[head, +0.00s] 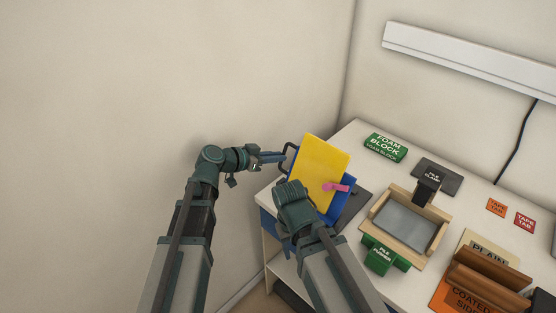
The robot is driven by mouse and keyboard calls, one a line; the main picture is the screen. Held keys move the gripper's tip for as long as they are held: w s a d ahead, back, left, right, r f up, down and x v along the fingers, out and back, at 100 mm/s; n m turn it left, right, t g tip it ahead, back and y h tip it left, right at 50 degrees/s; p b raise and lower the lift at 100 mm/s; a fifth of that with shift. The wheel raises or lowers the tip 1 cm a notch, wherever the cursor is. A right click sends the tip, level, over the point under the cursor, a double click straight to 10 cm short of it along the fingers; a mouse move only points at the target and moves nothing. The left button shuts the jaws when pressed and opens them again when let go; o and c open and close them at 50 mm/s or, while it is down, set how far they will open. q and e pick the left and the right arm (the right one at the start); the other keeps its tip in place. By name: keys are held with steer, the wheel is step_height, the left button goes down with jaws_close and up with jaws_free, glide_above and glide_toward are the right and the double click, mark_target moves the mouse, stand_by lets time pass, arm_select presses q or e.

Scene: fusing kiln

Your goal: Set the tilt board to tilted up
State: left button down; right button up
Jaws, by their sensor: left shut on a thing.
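The tilt board is a yellow panel (323,168) standing on the near left corner of the white worktable. Its face looks inclined, with blue parts (347,197) at its right and lower edge. A pink piece (337,188) sits at its lower right. A dark looped handle (287,149) sticks out at its left edge. My left gripper (279,157) is shut on this handle, level with the upper part of the panel. My right wrist and gripper (290,190) are in front of the panel's lower left. Its fingers cannot be made out, and it hides part of the board.
A green foam block (386,147) lies at the back of the table (364,130). Right of the board are a dark block on a plate (446,176), a wooden frame tray (379,212), a green piece (380,256), small tags (496,207) and brown wooden racks (490,278). A wall closes off the left.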

arm_select(q)
steer(key=shift+s+a+b, duration=0.2)
steer(key=shift+s+b, duration=0.1)
stand_by(0.4)
steer(key=c, duration=0.9)
jaws_free()
steer(key=shift+f+p+v, duration=0.1)
steer(key=shift+p+v, duration=1.15)
steer(key=shift+v, duration=2.2)
steer(key=shift+f+p+v, duration=0.15)
steer(key=shift+p+v, duration=1.05)
steer(key=shift+v, duration=2.25)
steer(key=shift+s, duration=0.15)
